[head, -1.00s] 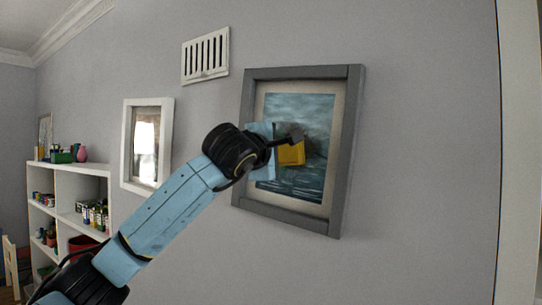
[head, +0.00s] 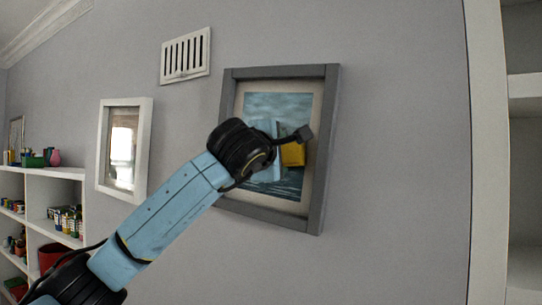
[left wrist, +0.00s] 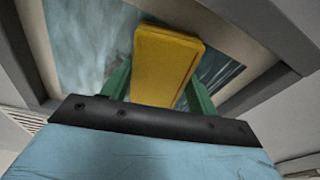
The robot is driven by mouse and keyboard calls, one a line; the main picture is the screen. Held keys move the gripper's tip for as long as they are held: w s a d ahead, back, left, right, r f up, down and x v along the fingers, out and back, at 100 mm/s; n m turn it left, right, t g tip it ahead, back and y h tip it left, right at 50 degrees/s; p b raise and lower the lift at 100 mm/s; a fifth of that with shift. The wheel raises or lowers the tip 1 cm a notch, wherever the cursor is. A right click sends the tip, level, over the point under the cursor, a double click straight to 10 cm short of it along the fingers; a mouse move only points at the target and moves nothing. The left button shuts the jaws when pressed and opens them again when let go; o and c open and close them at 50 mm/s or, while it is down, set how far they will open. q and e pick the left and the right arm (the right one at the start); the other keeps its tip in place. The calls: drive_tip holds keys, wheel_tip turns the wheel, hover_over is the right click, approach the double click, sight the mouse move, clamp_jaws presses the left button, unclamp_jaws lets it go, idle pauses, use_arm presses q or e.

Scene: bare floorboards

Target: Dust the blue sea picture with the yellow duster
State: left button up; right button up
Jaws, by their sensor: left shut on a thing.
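The blue sea picture (head: 262,104) hangs on the grey wall in a dark grey frame with a pale mat. My left gripper (left wrist: 160,85) is in front of it, shut on the yellow duster (left wrist: 168,62). In the head view the duster (head: 293,154) shows as a yellow block over the right part of the picture, partly behind my wrist. In the left wrist view it sits between green fingers with the picture (left wrist: 85,40) behind it. I cannot tell whether the duster touches the picture. My right gripper is not in view.
A white-framed picture or mirror (head: 123,150) hangs left of the sea picture, and a white vent (head: 186,56) is above. White shelves (head: 66,173) with several small items stand at the left. A white upright edge (head: 488,150) with shelving is at the right.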

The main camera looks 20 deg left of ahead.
use_arm(q)
drive_tip(key=shift+d+f, duration=0.1)
drive_tip(key=shift+d, duration=0.6)
drive_tip(key=shift+s+r+p, duration=0.1)
drive_tip(key=shift+r+p, duration=0.25)
drive_tip(key=shift+r, duration=0.5)
drive_tip(key=shift+w+a+r+p, duration=0.75)
drive_tip(key=shift+a+r, duration=0.7)
drive_tip(key=shift+a, duration=3.05)
drive_tip(key=s+d+f+b, duration=0.1)
drive_tip(key=d+b, duration=0.2)
drive_tip(key=d, duration=0.6)
drive_tip(key=shift+s+d+f, duration=0.15)
drive_tip(key=shift+s, duration=0.1)
